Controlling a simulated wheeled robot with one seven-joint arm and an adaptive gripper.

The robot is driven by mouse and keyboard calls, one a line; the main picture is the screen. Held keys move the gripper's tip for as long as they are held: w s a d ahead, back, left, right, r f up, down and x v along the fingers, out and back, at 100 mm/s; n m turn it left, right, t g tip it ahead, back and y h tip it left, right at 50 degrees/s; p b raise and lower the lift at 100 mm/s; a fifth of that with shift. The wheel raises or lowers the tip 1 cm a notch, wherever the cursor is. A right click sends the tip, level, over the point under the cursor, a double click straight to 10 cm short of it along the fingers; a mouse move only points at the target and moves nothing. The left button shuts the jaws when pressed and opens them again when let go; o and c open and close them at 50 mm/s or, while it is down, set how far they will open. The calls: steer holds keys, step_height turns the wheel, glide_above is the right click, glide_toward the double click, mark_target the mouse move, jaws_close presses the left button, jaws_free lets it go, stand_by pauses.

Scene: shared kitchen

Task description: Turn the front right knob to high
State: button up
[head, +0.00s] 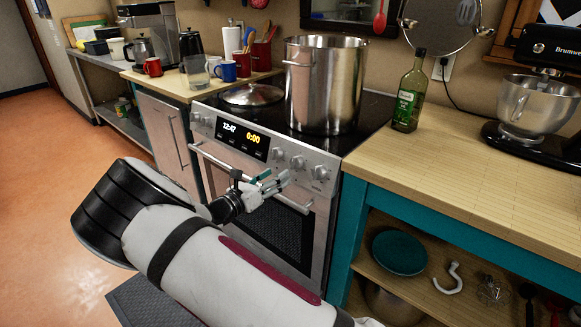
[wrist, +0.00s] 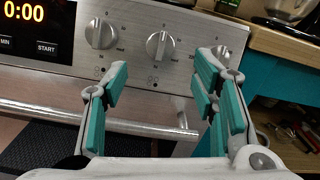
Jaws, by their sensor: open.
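Three silver knobs sit in a row on the stove's front panel, right of the display: a left one (head: 277,153), a middle one (head: 298,162) and a right one (head: 320,172). Which is the front right knob I cannot tell from the markings. In the wrist view, the left knob (wrist: 101,34) and middle knob (wrist: 160,46) show whole, their grips roughly upright. The right knob (wrist: 221,54) is partly hidden by my right finger. My gripper (head: 275,181) is open and empty in front of the panel, its fingers (wrist: 163,82) apart below the middle knob, touching none.
The oven handle (wrist: 100,119) runs below the knobs, close to my fingers. A large steel pot (head: 325,88) and a lid (head: 252,95) are on the cooktop. A green bottle (head: 409,95) stands on the wooden counter (head: 470,170) to the right.

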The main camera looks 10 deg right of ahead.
mark_target(291, 165)
steer(key=x, duration=0.8)
steer(key=c, duration=1.2)
